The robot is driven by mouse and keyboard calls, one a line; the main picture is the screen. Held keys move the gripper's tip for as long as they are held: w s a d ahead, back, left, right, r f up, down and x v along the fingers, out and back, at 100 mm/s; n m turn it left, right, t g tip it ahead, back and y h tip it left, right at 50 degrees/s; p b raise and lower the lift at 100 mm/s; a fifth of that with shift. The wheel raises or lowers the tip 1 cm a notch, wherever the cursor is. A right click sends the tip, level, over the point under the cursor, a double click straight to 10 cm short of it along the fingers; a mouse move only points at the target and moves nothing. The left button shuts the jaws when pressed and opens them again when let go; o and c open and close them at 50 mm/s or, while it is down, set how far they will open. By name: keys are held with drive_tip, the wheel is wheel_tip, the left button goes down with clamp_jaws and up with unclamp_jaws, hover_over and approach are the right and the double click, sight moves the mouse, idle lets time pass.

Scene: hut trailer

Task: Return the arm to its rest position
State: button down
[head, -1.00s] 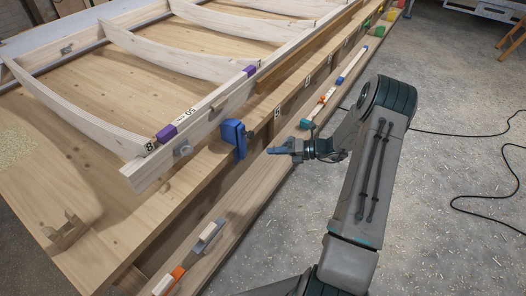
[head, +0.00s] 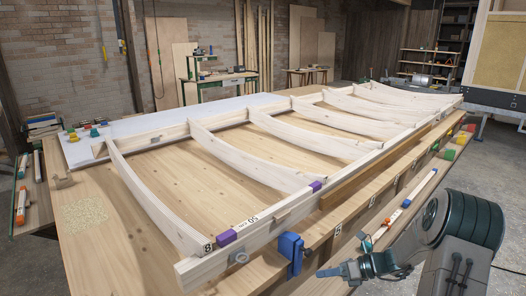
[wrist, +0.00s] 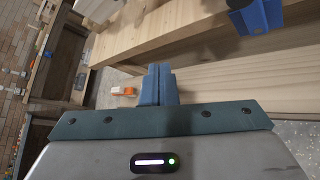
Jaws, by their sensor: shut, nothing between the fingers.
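My gripper (head: 329,272) is at the near right of the long wooden bench in the head view, with my arm folded behind it at the lower right. In the wrist view my gripper (wrist: 158,84) shows its two blue fingers closed together with nothing between them. It is apart from the bench edge and from the blue clamp (head: 290,250), which sits on the bench side just to its left. The blue clamp also shows at the top right of the wrist view (wrist: 258,14).
A pale ribbed wooden frame (head: 262,226) lies on the bench (head: 95,262). A shelf along the bench's near side holds tools, including a white-and-orange level (head: 392,217). Purple blocks (head: 227,237) sit on the frame's rail. Grey floor (head: 484,160) is free at the right.

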drive_tip(key=s+a+r+n+g+h+p, duration=0.1)
drive_tip(key=s+a+r+n+g+h, duration=0.45)
drive_tip(key=s+r+n, duration=0.85)
drive_tip(key=s+r+n+t+h+p, duration=0.2)
drive_tip(key=s+r+n+t+h, duration=0.3)
drive_tip(key=s+n, duration=0.6)
drive_tip(key=shift+d+r+n+h, duration=0.25)
drive_tip(key=shift+r+n+h, duration=0.6)
drive_tip(key=shift+n, duration=1.25)
drive_tip(key=shift+f, duration=0.25)
